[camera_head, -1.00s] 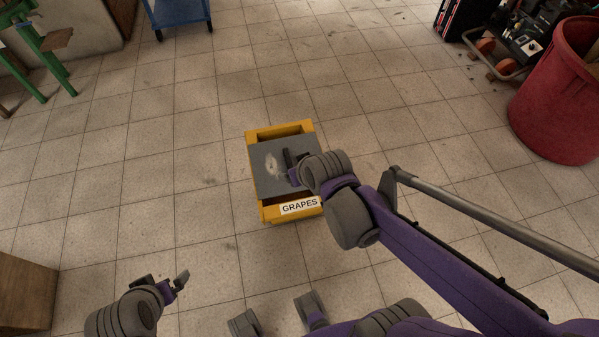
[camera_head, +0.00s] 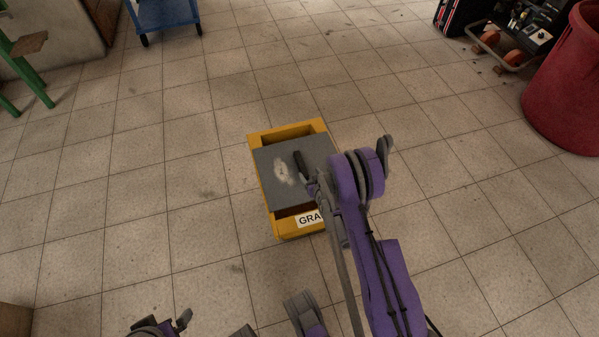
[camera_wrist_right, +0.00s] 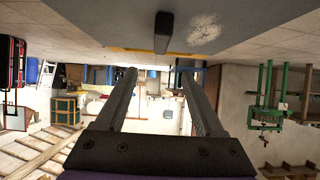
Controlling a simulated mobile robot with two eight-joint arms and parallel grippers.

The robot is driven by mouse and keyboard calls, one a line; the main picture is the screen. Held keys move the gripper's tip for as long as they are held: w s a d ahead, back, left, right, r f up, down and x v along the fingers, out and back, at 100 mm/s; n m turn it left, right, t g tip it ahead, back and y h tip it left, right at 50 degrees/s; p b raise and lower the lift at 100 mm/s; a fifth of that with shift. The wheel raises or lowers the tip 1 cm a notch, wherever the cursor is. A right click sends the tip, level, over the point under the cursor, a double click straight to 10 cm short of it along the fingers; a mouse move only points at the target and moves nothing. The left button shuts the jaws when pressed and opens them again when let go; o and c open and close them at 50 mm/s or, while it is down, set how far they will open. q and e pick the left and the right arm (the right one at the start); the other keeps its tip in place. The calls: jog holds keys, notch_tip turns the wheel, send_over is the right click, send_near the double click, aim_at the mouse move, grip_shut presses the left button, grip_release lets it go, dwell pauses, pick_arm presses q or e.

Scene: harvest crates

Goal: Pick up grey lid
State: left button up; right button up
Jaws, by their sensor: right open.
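The grey lid (camera_head: 270,186) lies across the yellow crate labelled GRAPES (camera_head: 283,227). It has a pale worn patch and a dark bar handle (camera_head: 300,163). My right gripper (camera_head: 311,183) is at the near end of the handle, and my right arm hides the lid's right side. In the right wrist view, the lid (camera_wrist_right: 120,15) spans the top and its handle (camera_wrist_right: 163,33) lies ahead of the fingertips. My right gripper (camera_wrist_right: 156,72) is open, with nothing between its fingers. My left gripper (camera_head: 166,320) is at the bottom edge, partly cut off, its fingers apart.
A red bin (camera_head: 565,90) and a wheeled machine (camera_head: 515,38) stand at the upper right. A blue cart (camera_head: 165,14) and a green stand (camera_head: 30,70) are at the upper left. The tiled floor around the crate is clear.

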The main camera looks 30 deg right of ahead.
aim_at(301, 163)
jog(key=shift+s+d+f, duration=0.1)
jog(key=shift+d+f, duration=0.15)
jog(key=shift+f, duration=0.55)
jog(key=shift+w+d+f, duration=0.15)
jog(key=shift+w+f, duration=0.05)
jog(key=shift+w, duration=0.05)
jog(key=shift+p+x, duration=0.95)
jog(key=shift+x, duration=0.1)
jog(key=shift+b+x, duration=0.45)
jog(key=shift+x, duration=0.7)
jog(key=x, duration=0.2)
jog(key=b+x, duration=0.1)
jog(key=x, duration=0.2)
jog(key=shift+w+a+r, duration=0.1)
jog(key=shift+w+a, duration=0.2)
jog(key=shift+w, duration=0.25)
grip_shut()
